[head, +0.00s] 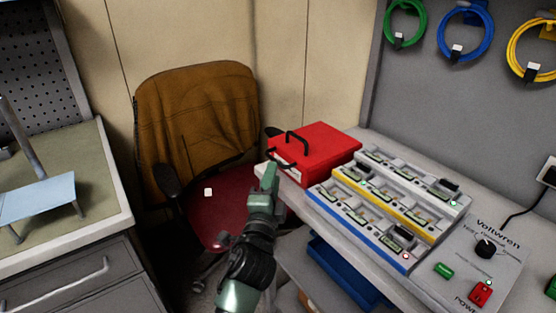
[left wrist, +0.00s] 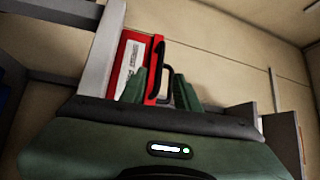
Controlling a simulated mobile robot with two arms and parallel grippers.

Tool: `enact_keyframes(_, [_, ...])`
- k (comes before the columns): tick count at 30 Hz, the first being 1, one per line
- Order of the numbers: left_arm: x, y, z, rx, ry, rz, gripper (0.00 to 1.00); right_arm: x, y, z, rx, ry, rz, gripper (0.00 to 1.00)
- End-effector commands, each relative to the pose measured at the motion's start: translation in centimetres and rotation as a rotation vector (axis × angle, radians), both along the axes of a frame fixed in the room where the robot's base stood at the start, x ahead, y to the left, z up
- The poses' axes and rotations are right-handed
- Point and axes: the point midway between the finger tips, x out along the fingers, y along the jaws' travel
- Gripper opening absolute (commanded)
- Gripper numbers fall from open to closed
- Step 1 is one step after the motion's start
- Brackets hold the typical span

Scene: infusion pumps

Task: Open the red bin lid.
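The red bin (head: 325,143) sits at the far left end of the workbench. Its lid looks shut, and a black handle (head: 297,138) stands up from it. My left gripper (head: 269,170) is in front of the bin's near left corner, close to its front side. In the left wrist view the red bin (left wrist: 128,50) shows a white label, and a black handle (left wrist: 155,68) lies ahead of the fingers. My left gripper (left wrist: 158,80) has its green fingers apart, with nothing clearly gripped. Whether they touch the handle cannot be told. My right gripper is not in view.
A stepped rack (head: 395,200) of small modules stands right of the bin. A control panel (head: 470,265) is nearer. A chair (head: 195,130) with a brown jacket stands left of the bench. A blue tray (head: 345,275) sits below. Coiled cables hang behind.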

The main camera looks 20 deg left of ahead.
Motion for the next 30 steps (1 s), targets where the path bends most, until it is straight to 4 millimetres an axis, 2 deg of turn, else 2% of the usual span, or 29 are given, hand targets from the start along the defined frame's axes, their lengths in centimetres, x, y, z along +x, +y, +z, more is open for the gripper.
enact_keyframes(5, [3.1, 0.4, 0.6, -0.001, 0.0, 0.0, 0.32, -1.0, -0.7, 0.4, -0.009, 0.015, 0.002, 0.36])
enact_keyframes(10, [5.3, 0.7, 0.7, -0.003, 0.001, -0.001, 0.32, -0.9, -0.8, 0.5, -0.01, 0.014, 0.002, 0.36])
enact_keyframes(15, [6.2, 0.8, 0.8, -0.004, 0.002, -0.001, 0.32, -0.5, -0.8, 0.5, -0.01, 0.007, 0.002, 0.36])
enact_keyframes(22, [6.3, 0.8, 0.7, -0.004, 0.002, -0.001, 0.32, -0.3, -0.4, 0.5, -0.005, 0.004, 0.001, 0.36])
enact_keyframes(23, [6.2, 0.8, 0.7, -0.004, 0.002, -0.002, 0.26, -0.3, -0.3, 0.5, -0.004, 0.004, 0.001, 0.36])
enact_keyframes(24, [6.2, 0.8, 0.7, -0.004, 0.002, -0.002, 0.15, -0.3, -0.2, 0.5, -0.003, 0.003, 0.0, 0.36])
enact_keyframes(26, [6.2, 0.8, 0.7, -0.004, 0.002, -0.002, 0.0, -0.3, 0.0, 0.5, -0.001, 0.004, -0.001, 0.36])
enact_keyframes(30, [6.2, 0.8, 0.7, -0.004, 0.003, -0.002, 0.0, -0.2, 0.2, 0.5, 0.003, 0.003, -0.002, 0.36])
